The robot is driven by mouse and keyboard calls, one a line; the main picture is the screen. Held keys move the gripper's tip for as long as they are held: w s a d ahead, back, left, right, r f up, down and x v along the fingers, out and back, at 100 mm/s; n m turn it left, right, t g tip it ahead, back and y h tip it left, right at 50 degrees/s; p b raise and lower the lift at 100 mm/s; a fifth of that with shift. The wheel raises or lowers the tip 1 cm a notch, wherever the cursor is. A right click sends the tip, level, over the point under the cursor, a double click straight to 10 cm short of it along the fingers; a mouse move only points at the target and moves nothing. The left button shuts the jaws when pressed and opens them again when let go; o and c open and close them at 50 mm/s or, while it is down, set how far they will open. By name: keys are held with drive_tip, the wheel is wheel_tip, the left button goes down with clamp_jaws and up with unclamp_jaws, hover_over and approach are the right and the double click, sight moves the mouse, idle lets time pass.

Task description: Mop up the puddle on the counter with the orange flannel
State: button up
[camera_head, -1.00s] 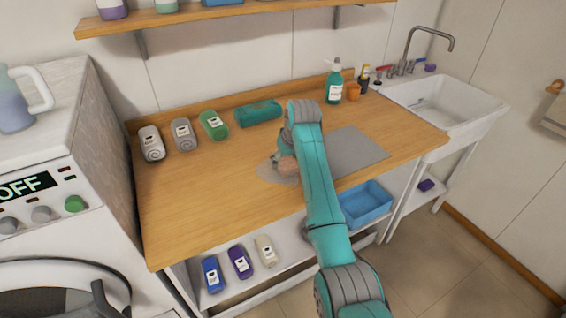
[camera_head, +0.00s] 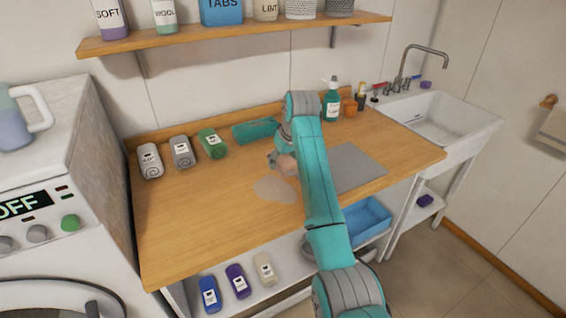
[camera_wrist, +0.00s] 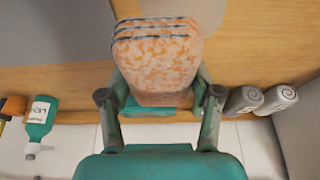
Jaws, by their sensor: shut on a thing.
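The orange flannel (camera_wrist: 160,62), a mottled orange and white roll with dark stripes, is in my gripper (camera_wrist: 158,100). My gripper is shut on it in the wrist view. In the head view my gripper (camera_head: 284,160) and the flannel are just behind the puddle, partly hidden by my arm. The puddle (camera_head: 275,190) is a pale beige patch on the wooden counter (camera_head: 200,220). It also shows in the wrist view (camera_wrist: 206,14), beyond the flannel. I cannot tell whether the flannel touches the counter.
A grey mat (camera_head: 357,168) lies right of my arm. A teal tray (camera_head: 255,131), a soap bottle (camera_head: 332,105) and an orange cup (camera_head: 349,108) stand toward the back. Grey rolls (camera_head: 150,162) and a green one (camera_head: 212,144) are at left. The counter's front left is clear.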

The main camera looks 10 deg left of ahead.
drive_tip(key=shift+a, duration=0.15)
hover_over(265, 190)
drive_tip(key=s, duration=0.1)
drive_tip(key=shift+s+d+f, duration=0.25)
drive_tip(key=shift+d+f, duration=0.1)
drive_tip(key=shift+f, duration=3)
drive_tip(key=shift+f, duration=0.55)
drive_tip(key=shift+w+d, duration=0.1)
drive_tip(key=shift+w, duration=0.05)
